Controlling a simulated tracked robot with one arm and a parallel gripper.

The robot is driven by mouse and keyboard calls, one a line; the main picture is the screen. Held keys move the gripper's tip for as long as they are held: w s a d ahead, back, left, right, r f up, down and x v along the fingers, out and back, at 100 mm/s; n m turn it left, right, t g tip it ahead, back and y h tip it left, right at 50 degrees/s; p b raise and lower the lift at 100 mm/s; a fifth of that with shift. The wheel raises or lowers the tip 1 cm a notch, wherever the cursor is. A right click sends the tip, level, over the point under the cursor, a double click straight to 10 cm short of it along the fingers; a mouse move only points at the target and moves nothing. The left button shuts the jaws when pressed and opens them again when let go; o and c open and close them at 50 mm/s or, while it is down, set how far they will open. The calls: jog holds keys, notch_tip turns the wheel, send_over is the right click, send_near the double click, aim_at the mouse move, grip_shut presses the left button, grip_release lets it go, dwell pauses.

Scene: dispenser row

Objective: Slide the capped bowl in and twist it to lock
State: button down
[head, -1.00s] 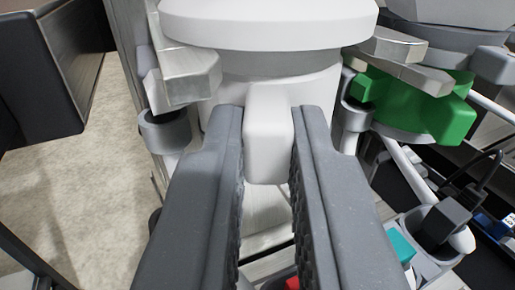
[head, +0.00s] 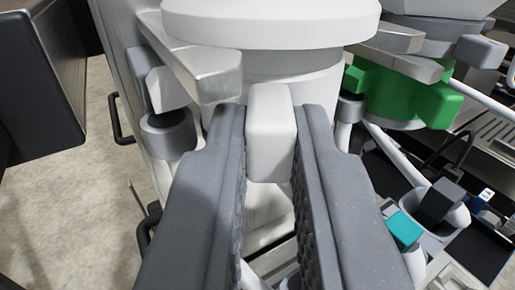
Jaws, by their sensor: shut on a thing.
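The capped bowl (head: 292,72) is white and round, and sits under a wide white disc (head: 270,22) at the top centre of the head view. A white block-shaped handle (head: 270,130) sticks out from the bowl toward me. My gripper (head: 270,150) is shut on this handle, with one grey ridged finger on each side. Metal prongs (head: 200,62) flank the bowl at left and right. Whether the bowl is seated or locked is hidden by the disc and my fingers.
A green part (head: 405,95) sits in the neighbouring dispenser at right. Below it are a teal block (head: 404,230), a dark block (head: 440,200) and cups. A dark panel (head: 40,80) stands at the left above a pale floor (head: 80,215).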

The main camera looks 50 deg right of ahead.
jog(key=c, duration=1.4)
grip_release()
jog(key=shift+a, duration=0.1)
jog(key=shift+s+b+v, duration=0.2)
jog(key=shift+b+v, duration=0.75)
jog(key=shift+v, duration=3.1)
